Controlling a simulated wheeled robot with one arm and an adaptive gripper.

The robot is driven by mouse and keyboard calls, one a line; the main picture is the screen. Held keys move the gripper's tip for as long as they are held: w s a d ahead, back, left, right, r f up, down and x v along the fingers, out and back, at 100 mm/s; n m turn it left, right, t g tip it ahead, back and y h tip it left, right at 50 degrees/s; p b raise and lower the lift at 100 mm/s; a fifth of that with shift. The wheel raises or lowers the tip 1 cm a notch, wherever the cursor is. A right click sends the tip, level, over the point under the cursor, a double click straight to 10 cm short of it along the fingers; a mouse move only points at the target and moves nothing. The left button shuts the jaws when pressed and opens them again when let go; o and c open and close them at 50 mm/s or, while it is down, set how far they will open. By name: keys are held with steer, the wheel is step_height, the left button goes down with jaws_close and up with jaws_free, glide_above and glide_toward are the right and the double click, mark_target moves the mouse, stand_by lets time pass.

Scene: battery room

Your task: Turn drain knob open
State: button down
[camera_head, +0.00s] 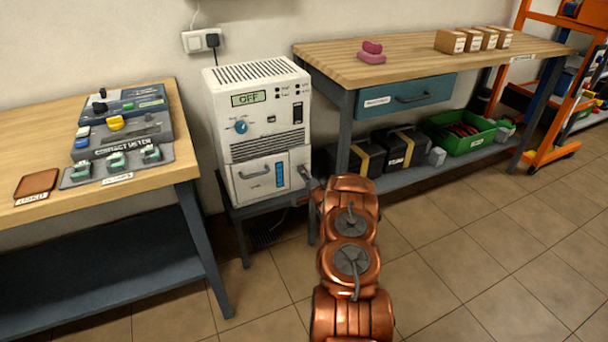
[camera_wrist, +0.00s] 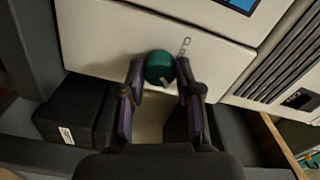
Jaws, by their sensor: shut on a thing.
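The drain knob is a small round green knob (camera_wrist: 158,68) on the pale front panel of a machine, seen in the wrist view. My gripper (camera_wrist: 160,76) is shut on it, with one dark finger on each side. A light pointer mark shows at the knob's lower edge. In the head view the white machine (camera_head: 262,118) stands on a dark stand, and its display (camera_head: 249,99) reads OFF. My copper-coloured arm reaches its lower right side there, and the knob and fingers are hidden or too small to tell.
A wooden workbench (camera_head: 60,209) with a meter (camera_head: 122,122) stands at the left. Another bench (camera_head: 420,62) stands at the right, with black boxes (camera_head: 402,150) and a green crate (camera_head: 450,144) on its lower shelf. The tiled floor (camera_head: 480,240) at the right is clear.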

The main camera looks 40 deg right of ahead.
steer(key=shift+m, duration=0.6)
steer(key=c, duration=0.8)
jaws_free()
steer(key=shift+o, duration=0.2)
steer(key=v, duration=1.2)
